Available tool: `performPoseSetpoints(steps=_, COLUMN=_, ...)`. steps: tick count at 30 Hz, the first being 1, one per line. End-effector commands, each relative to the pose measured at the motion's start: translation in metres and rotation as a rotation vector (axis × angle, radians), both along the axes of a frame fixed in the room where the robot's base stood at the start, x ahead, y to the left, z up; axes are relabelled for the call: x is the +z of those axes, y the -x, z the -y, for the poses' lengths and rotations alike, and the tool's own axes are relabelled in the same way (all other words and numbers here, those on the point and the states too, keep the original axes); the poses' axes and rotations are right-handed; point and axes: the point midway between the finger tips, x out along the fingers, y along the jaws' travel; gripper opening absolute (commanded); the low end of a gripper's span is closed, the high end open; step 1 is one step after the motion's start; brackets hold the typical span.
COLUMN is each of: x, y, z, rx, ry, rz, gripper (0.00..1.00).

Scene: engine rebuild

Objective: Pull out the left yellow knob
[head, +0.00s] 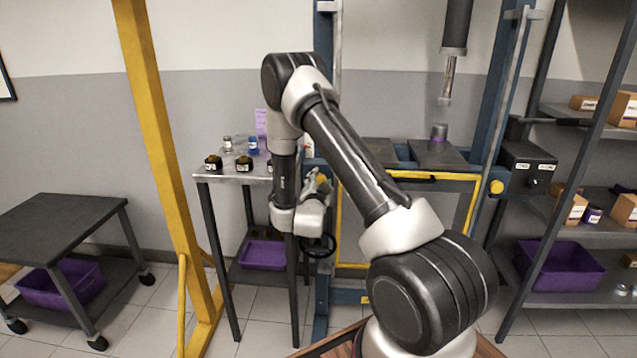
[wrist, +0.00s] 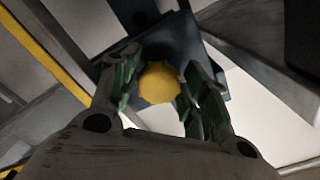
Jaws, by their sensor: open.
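In the wrist view a round yellow knob (wrist: 158,84) sits on a dark bracket (wrist: 148,42). My gripper (wrist: 161,72) is open, with one green-padded finger on each side of the knob. A gap shows on the right side; I cannot tell whether the left finger touches it. In the head view my gripper (head: 320,184) is at the left post of the blue press frame, and my arm largely hides the knob there. The other yellow knob (head: 497,187) is on the right post.
A yellow-edged guard frame (head: 473,208) spans between the posts. A metal side table (head: 225,178) with small jars stands close left of my gripper. A yellow hoist post (head: 160,150) rises farther left. A shelf with boxes and a purple bin (head: 562,266) is at right.

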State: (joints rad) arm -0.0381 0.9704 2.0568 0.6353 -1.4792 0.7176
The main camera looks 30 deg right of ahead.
Motion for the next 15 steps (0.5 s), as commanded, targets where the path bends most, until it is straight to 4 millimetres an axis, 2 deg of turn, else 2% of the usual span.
performPoseSetpoints(steps=5, x=-0.0001, y=0.0000, z=0.0000, rx=0.000, ry=0.000, rz=0.000, gripper=0.46)
performPoseSetpoints(steps=12, x=-0.0001, y=0.0002, z=-0.0001, rx=0.000, ry=-0.001, rz=-0.001, gripper=0.04)
performPoseSetpoints(steps=13, x=-0.0002, y=0.0002, z=-0.0001, rx=0.000, ry=-0.001, rz=-0.001, gripper=0.00)
performPoseSetpoints(steps=15, x=-0.0002, y=0.0005, z=-0.0002, rx=0.000, ry=-0.001, rz=-0.001, gripper=0.00)
